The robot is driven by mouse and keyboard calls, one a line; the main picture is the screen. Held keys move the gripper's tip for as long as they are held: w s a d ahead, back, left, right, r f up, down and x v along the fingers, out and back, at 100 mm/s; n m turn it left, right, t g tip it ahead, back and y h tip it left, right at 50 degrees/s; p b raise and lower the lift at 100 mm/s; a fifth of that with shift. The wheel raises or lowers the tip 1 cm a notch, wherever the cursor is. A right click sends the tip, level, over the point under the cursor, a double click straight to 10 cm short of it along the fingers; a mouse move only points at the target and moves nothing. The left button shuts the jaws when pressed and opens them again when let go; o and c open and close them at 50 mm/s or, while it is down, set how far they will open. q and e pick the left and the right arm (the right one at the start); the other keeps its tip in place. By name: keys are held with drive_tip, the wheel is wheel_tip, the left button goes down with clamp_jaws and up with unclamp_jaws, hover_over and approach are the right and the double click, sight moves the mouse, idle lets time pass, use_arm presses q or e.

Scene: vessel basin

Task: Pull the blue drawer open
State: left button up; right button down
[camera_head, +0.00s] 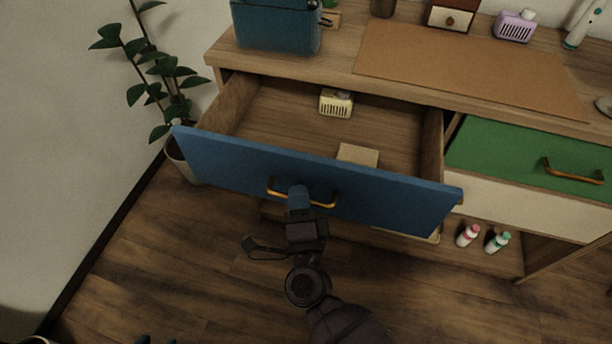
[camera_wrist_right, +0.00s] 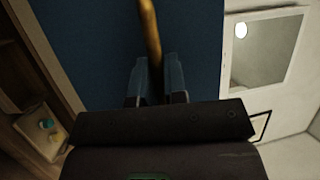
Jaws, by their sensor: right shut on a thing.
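The blue drawer (camera_head: 385,197) is pulled far out from the wooden desk in the head view, with its inside showing. Its brass handle (camera_head: 325,203) is on the blue front. My right gripper (camera_head: 299,192) is shut on the handle near its middle. In the right wrist view the two fingers (camera_wrist_right: 156,78) close around the brass bar (camera_wrist_right: 150,35) before the blue front (camera_wrist_right: 85,40). My left gripper is not clearly in view; only a dark bit of something shows at the bottom edge of the head view.
Inside the drawer lie a cream slotted box (camera_head: 336,103) and a beige block (camera_head: 357,155). A green drawer (camera_head: 530,160) sits to the right. Two small bottles (camera_head: 468,236) stand on the lower shelf. A potted plant (camera_head: 160,85) stands at the left. The floor in front is clear.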

drive_tip(key=shift+s+a, duration=0.3)
drive_tip(key=shift+s, duration=0.6)
drive_tip(key=c, duration=1.5)
unclamp_jaws()
drive_tip(key=shift+o, duration=0.2)
drive_tip(key=v, duration=1)
drive_tip(key=shift+s, duration=0.4)
